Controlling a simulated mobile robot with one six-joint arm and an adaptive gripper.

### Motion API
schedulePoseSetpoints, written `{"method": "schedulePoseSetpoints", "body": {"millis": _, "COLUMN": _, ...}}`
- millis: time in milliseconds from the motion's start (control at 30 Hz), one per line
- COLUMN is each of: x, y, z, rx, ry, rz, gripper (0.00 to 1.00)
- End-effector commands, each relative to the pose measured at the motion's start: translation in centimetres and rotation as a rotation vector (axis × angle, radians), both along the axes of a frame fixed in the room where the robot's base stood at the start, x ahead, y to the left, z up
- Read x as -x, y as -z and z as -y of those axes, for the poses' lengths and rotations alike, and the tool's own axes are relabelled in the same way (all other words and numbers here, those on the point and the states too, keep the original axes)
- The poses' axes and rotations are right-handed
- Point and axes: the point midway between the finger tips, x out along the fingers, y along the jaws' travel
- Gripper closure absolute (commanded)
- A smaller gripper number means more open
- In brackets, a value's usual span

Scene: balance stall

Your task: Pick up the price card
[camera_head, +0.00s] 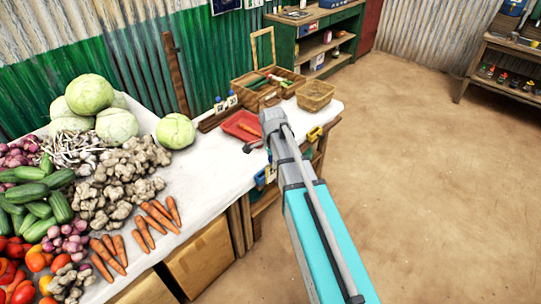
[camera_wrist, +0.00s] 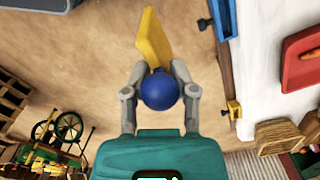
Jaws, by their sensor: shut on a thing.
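In the wrist view, my gripper (camera_wrist: 157,78) is shut on a round blue knob (camera_wrist: 161,91), with one grey finger on each side of it. A flat yellow card (camera_wrist: 153,42), which I take as the price card, sticks out beyond the fingertips and appears joined to the knob. The card is tilted and held off the floor, beside the table's edge. No writing on it can be read. In the head view, my arm covers most of the gripper and card.
A white table (camera_head: 200,170) carries vegetables, a red tray (camera_head: 241,124) and a wicker basket (camera_head: 315,95). Yellow clips (camera_wrist: 233,108) sit along its edge, right of my gripper. A green shelf (camera_head: 318,45) stands behind. The brown floor (camera_head: 430,160) to the right is clear.

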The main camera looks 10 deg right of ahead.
Motion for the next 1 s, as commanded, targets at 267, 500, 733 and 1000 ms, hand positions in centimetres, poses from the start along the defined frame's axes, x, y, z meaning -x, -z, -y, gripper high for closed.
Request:
{"method": "schedulePoseSetpoints", "body": {"millis": 267, "x": 0.54, "y": -0.23, "z": 0.03, "rx": 0.000, "ry": 0.000, "rz": 0.000, "gripper": 1.00}}
{"method": "schedulePoseSetpoints", "body": {"millis": 500, "x": 0.52, "y": -0.22, "z": 0.03, "rx": 0.000, "ry": 0.000, "rz": 0.000, "gripper": 1.00}}
{"method": "schedulePoseSetpoints", "body": {"millis": 733, "x": 0.51, "y": -0.23, "z": 0.03, "rx": 0.000, "ry": 0.000, "rz": 0.000, "gripper": 1.00}}
{"method": "schedulePoseSetpoints", "body": {"millis": 1000, "x": 0.51, "y": -0.83, "z": 0.03, "rx": 0.000, "ry": 0.000, "rz": 0.000, "gripper": 1.00}}
